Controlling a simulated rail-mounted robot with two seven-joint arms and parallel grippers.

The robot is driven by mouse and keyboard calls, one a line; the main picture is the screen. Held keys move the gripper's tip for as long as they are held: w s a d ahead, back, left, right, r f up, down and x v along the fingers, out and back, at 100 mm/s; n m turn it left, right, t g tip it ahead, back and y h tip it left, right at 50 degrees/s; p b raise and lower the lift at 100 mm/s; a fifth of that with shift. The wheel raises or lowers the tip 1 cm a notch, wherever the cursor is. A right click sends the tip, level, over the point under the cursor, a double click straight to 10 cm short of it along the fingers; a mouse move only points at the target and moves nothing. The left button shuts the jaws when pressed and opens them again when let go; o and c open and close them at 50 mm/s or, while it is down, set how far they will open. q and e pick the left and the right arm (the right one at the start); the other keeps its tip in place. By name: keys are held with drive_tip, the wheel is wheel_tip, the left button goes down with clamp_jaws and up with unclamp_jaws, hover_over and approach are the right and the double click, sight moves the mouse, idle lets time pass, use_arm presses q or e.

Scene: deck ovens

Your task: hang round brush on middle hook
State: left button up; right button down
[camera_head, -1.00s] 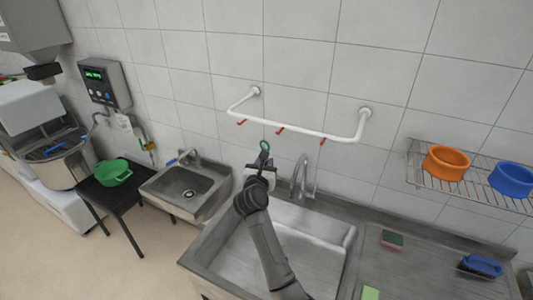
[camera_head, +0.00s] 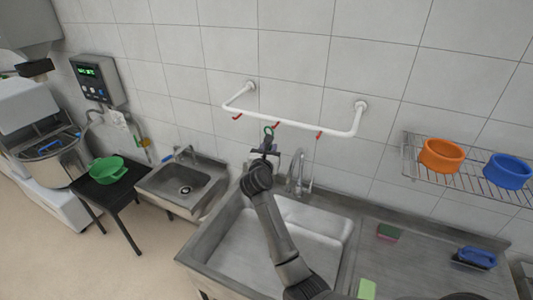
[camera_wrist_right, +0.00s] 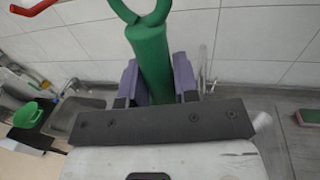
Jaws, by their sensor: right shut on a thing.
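My right gripper (camera_head: 265,150) is shut on the green handle of the round brush, just below the white wall rail. The brush's green loop (camera_head: 269,130) is close beside the middle red hook (camera_head: 277,125); I cannot tell if they touch or if the hook is inside the loop. In the right wrist view the green handle (camera_wrist_right: 152,62) stands upright between the purple jaws, its loop cut off by the top edge. The brush head is hidden. A red hook (camera_wrist_right: 33,9) shows at upper left there, apart from the loop. My left gripper is out of view.
The white rail (camera_head: 300,129) also carries a left hook (camera_head: 237,117) and a right hook (camera_head: 319,135). A tap (camera_head: 297,172) stands close right of the gripper, above the sink (camera_head: 312,218). A wire shelf (camera_head: 470,183) holds an orange bowl (camera_head: 441,155) and a blue bowl (camera_head: 508,171).

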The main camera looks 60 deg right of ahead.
drive_tip(key=shift+w+d+f+b, duration=0.2)
drive_tip(key=shift+d+b, duration=0.15)
drive_tip(key=shift+d, duration=0.55)
drive_tip(key=shift+w+d+f+b, duration=0.1)
drive_tip(key=shift+d+f+b, duration=0.2)
drive_tip(key=shift+d, duration=0.65)
drive_tip(key=shift+w+d+f+b, duration=0.15)
drive_tip(key=shift+d+b, duration=0.25)
drive_tip(key=shift+d, duration=0.5)
drive_tip(key=c, duration=0.9)
unclamp_jaws()
drive_tip(key=shift+o, duration=0.6)
drive_tip(key=shift+f, duration=0.1)
